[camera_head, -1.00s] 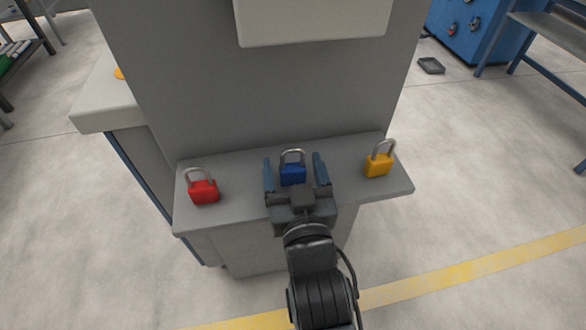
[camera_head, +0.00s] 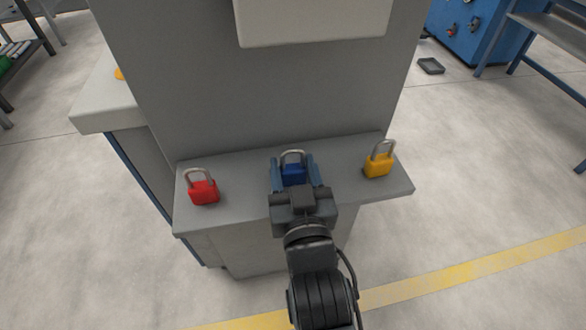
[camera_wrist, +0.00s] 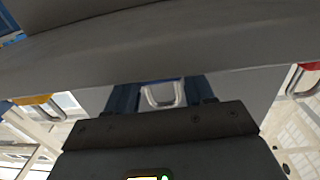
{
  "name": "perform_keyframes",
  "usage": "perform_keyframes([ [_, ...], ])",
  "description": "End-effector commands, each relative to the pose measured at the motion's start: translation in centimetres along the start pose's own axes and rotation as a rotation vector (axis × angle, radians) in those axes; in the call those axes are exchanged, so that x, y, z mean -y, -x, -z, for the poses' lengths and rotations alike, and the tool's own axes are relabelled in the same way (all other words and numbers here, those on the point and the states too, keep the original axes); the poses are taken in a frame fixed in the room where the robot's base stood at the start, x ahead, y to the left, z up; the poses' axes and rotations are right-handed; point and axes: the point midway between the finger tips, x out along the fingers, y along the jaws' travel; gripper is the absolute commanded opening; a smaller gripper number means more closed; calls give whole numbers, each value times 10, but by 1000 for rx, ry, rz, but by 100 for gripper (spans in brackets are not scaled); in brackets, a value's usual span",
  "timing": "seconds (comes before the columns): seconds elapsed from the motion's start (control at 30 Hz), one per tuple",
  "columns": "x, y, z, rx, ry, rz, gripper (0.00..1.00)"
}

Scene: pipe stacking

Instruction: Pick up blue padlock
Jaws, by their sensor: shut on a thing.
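The blue padlock (camera_head: 293,174) stands upright on the grey ledge (camera_head: 240,203), with its silver shackle upward. My gripper (camera_head: 294,172) is shut on its blue body, one finger on each side. In the wrist view the padlock's shackle (camera_wrist: 162,94) shows between the blue fingers of my gripper (camera_wrist: 162,95); its body is mostly hidden there. I cannot see a gap between the padlock and the ledge.
A red padlock (camera_head: 203,191) stands on the ledge to the left. A yellow padlock (camera_head: 378,165) stands to the right. A grey upright panel (camera_head: 260,100) rises right behind the ledge. Free ledge surface lies between the padlocks.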

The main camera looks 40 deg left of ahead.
Motion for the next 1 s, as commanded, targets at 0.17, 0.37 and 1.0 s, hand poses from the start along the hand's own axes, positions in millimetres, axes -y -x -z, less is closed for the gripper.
perform_keyframes([
  [0.17,0,0,7,-1,0,-1,20],
  [0.37,0,0,36,-4,-1,-1,20],
  [1.0,-80,76,106,-1,0,-2,20],
])
